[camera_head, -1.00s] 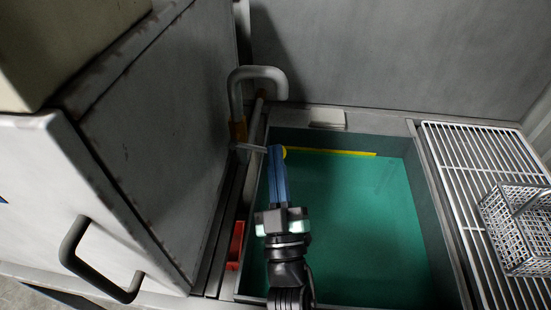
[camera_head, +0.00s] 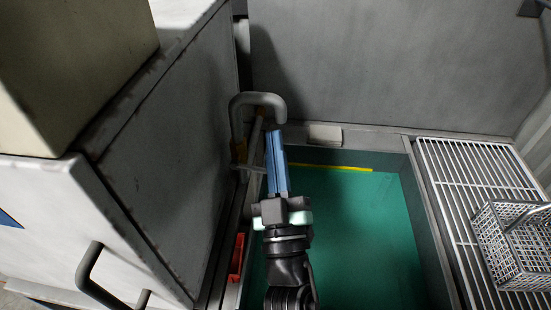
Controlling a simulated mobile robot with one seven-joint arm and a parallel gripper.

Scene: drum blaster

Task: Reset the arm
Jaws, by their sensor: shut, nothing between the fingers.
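My gripper (camera_head: 275,135) shows at the centre of the head view, with long blue fingers pointing away from me and up in the picture. The fingers are shut together with nothing between them. The fingertips are next to a grey curved pipe (camera_head: 258,98) at the back left corner of the basin. I cannot tell whether they touch it. My black arm runs down from the gripper to the bottom edge of the picture, over the green-floored basin (camera_head: 360,230).
A grey cabinet with a handle (camera_head: 92,275) stands close on the left, with a beige box (camera_head: 75,65) on top. A red piece (camera_head: 237,255) lies at the basin's left rim. A yellow strip (camera_head: 340,168) marks the back. On the right, a wire rack (camera_head: 450,190) carries a wire basket (camera_head: 515,245).

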